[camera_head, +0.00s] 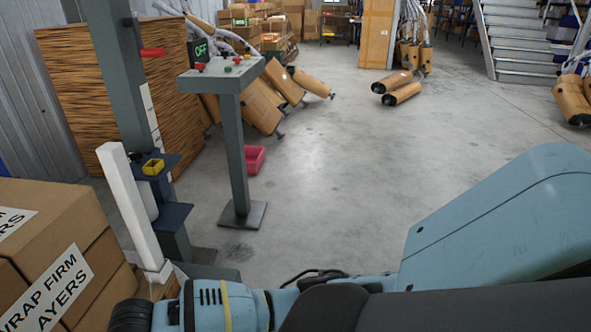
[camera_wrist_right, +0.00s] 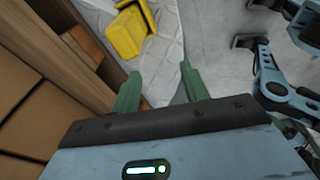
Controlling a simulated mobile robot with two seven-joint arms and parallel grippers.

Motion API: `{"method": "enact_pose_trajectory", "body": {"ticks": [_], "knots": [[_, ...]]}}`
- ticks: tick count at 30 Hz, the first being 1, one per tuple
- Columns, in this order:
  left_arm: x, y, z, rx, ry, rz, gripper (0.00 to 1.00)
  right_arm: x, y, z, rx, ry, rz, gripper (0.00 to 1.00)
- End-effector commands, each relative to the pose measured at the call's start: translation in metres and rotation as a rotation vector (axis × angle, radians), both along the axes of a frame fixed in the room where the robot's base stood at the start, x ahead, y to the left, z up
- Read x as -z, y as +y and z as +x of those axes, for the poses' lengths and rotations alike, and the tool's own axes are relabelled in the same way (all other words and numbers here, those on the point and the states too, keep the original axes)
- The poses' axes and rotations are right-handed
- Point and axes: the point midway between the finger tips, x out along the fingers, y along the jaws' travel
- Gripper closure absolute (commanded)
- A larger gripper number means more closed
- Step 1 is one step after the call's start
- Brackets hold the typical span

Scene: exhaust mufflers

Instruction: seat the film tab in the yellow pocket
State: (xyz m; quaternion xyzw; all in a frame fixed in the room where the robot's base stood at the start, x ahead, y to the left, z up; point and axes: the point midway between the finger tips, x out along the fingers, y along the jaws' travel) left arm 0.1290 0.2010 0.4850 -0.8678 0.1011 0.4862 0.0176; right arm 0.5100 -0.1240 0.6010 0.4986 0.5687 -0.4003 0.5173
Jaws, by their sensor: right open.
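The yellow pocket (camera_head: 153,167) sits on a small dark blue shelf on the grey post, at the left of the head view. A yellow part (camera_wrist_right: 128,32) also shows beyond my right fingers in the right wrist view, cut by the top edge. My right gripper (camera_wrist_right: 160,88) has two green fingers, spread apart with nothing between them. I cannot pick out the film tab. A tall white roll (camera_head: 124,200) stands beside the post. My left gripper is not in view.
Brown cartons (camera_head: 50,245) stand at the lower left, close to the roll. A grey control stand (camera_head: 232,150) with buttons is right of the post, a red bin (camera_head: 255,159) behind it. Mufflers (camera_head: 402,92) lie farther back. The middle floor is clear.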

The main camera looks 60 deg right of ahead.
Motion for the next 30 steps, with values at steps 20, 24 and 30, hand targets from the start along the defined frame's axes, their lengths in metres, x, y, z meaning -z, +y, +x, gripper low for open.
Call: {"method": "enact_pose_trajectory", "body": {"ticks": [20, 24, 30], "knots": [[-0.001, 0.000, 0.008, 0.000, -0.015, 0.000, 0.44, 0.129, 0.029, -0.190, 0.882, 0.007, 0.435, 0.55], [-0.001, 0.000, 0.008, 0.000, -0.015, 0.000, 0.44, 0.138, 0.010, -0.234, 1.074, -0.009, 0.465, 0.55], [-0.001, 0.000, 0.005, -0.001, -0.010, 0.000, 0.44, 0.137, -0.028, -0.302, 1.320, -0.057, 0.476, 0.55]]}}
